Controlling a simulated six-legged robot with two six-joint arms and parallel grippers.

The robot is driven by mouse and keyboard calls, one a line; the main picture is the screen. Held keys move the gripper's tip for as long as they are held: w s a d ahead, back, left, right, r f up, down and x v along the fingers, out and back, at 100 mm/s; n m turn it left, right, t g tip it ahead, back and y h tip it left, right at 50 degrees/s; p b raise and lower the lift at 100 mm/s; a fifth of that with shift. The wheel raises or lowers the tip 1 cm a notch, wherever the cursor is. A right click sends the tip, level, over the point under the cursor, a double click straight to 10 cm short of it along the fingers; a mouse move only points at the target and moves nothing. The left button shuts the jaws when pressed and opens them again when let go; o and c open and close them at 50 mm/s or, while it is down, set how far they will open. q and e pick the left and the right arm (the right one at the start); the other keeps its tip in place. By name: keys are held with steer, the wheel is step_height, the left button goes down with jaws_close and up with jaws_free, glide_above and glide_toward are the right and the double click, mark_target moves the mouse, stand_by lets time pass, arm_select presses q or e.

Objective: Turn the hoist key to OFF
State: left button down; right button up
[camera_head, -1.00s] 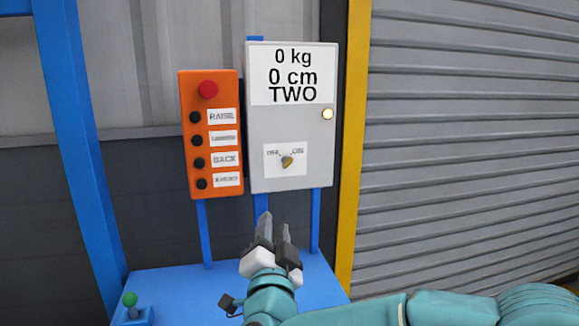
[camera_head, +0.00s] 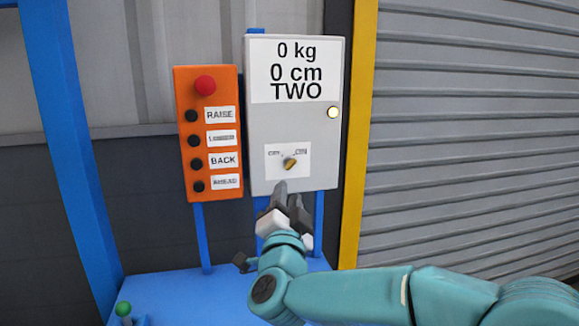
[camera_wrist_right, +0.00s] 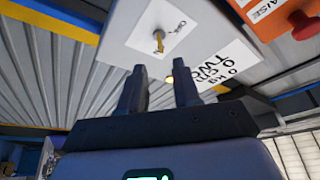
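The hoist key (camera_head: 289,164) is a small brass-coloured key on a white label low on the grey panel (camera_head: 262,125). It points up and to the right, toward the right-hand word on the label. In the right wrist view the key (camera_wrist_right: 159,41) is ahead of the fingers, with a gap between. My right gripper (camera_head: 288,192) is just below the key in the head view. Its two fingers (camera_wrist_right: 160,90) stand apart with nothing between them. My left gripper is not in view.
An orange button box (camera_head: 208,135) with a red button (camera_head: 205,85) hangs left of the panel. A lit round lamp (camera_head: 333,112) is on the panel. A blue bench (camera_head: 190,290) with a green-knobbed lever (camera_head: 123,309) is below. A yellow post (camera_head: 358,135) stands at the right.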

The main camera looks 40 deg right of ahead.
mark_target(290, 167)
steer(key=p+x, duration=0.1)
steer(key=x, duration=0.9)
steer(key=shift+f+p, duration=0.1)
steer(key=shift+p, duration=0.2)
steer(key=shift+s, duration=0.15)
jaws_close()
